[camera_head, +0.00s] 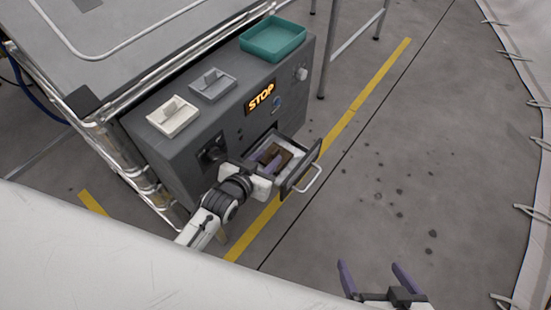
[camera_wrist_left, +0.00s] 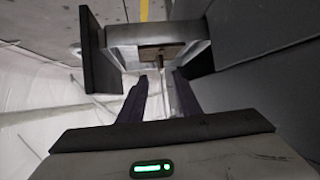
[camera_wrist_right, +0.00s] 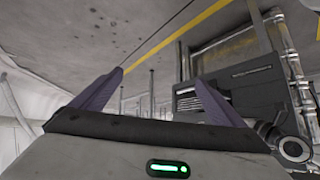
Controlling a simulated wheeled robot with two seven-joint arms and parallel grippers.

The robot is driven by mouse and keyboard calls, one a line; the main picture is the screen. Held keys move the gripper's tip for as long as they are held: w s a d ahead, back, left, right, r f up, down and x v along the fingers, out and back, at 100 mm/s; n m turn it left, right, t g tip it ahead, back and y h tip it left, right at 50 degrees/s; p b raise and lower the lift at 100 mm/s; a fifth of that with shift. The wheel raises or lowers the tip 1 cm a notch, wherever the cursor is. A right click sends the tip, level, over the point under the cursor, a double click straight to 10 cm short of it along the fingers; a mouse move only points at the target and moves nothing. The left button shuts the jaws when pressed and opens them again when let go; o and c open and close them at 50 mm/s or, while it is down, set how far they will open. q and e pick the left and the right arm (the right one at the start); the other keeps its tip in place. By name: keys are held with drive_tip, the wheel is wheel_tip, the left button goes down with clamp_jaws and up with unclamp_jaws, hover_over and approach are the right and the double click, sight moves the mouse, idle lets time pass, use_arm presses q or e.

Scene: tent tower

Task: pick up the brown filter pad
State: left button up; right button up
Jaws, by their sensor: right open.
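The brown filter pad (camera_head: 282,158) lies in the open drawer (camera_head: 300,177) of the grey machine in the head view. It also shows as a small brown piece (camera_wrist_left: 160,53) inside the drawer frame in the left wrist view. My left gripper (camera_head: 274,156) reaches into the drawer from the left, and its purple fingers partly hide the pad in the head view. In the left wrist view its fingers (camera_wrist_left: 160,77) are apart, with the pad beyond the tips. My right gripper (camera_head: 370,265) is open and empty over the floor, well away from the machine.
The grey machine (camera_head: 225,122) has a lit STOP display (camera_head: 260,97) and a black knob (camera_head: 211,154) on its front. A teal tray (camera_head: 274,40) and two small holders, white (camera_head: 173,116) and grey (camera_head: 212,84), stand on top. The floor at the right is clear.

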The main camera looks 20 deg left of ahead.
sight(275, 151)
use_arm(q)
drive_tip(key=b+x, duration=0.2)
drive_tip(key=x, duration=0.3)
drive_tip(key=shift+s+a+f, duration=0.1)
drive_tip(key=shift+f, duration=0.05)
clamp_jaws()
